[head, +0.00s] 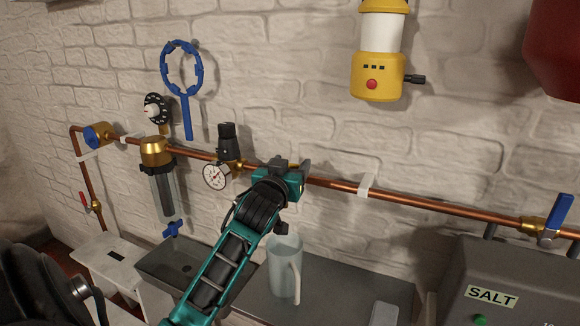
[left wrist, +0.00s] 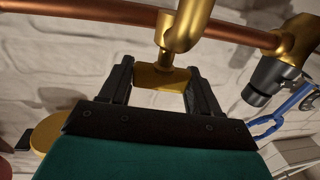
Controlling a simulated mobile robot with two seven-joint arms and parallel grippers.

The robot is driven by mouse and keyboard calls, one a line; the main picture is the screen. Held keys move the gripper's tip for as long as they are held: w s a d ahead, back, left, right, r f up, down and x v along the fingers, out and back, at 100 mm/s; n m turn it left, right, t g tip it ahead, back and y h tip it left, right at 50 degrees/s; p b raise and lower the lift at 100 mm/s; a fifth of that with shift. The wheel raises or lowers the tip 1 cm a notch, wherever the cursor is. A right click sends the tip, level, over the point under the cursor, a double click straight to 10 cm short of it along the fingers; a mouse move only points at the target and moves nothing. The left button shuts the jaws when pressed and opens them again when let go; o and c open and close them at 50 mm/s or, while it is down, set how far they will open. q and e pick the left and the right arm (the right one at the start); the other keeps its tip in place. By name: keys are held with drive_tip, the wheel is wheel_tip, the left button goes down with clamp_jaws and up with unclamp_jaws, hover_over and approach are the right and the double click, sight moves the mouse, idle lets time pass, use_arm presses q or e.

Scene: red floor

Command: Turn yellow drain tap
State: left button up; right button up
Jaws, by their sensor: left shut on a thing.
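The yellow drain tap (left wrist: 162,76) hangs from a brass fitting (left wrist: 186,25) under the copper pipe in the left wrist view. Its flat yellow handle lies between the two dark fingers of my left gripper (left wrist: 158,72), which is shut on it. In the head view my left gripper (head: 288,172) is at the copper pipe (head: 335,184), right of the pressure gauge, and it hides most of the tap. My right gripper is not in view.
A round gauge (head: 216,175), a filter housing (head: 161,190) and a blue ring wrench (head: 186,115) are left of the gripper. A clear jug (head: 284,262) stands below it. A grey SALT box (head: 470,275) and blue-handled valve (head: 557,212) are at right.

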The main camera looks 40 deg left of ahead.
use_arm(q)
drive_tip(key=n+g+y+b, duration=0.1)
drive_tip(key=n+y, duration=0.1)
drive_tip(key=y, duration=0.1)
drive_tip(key=shift+f+g, duration=0.2)
drive_tip(key=shift+g, duration=0.2)
drive_tip(key=n+g+y+b, duration=0.2)
drive_tip(key=b, duration=0.1)
drive_tip(key=shift+w+d+f+y, duration=0.1)
drive_tip(key=shift+y, duration=0.2)
drive_tip(key=shift+n+g+y+b, duration=0.3)
drive_tip(key=shift+n+g+b, duration=0.2)
drive_tip(key=shift+b, duration=0.25)
drive_tip(key=shift+n+g+y+b, duration=0.5)
drive_tip(key=shift+n+g+b, duration=0.1)
drive_tip(key=shift+b, duration=0.4)
drive_tip(key=shift+r+g, duration=0.3)
drive_tip(key=shift+g, duration=0.1)
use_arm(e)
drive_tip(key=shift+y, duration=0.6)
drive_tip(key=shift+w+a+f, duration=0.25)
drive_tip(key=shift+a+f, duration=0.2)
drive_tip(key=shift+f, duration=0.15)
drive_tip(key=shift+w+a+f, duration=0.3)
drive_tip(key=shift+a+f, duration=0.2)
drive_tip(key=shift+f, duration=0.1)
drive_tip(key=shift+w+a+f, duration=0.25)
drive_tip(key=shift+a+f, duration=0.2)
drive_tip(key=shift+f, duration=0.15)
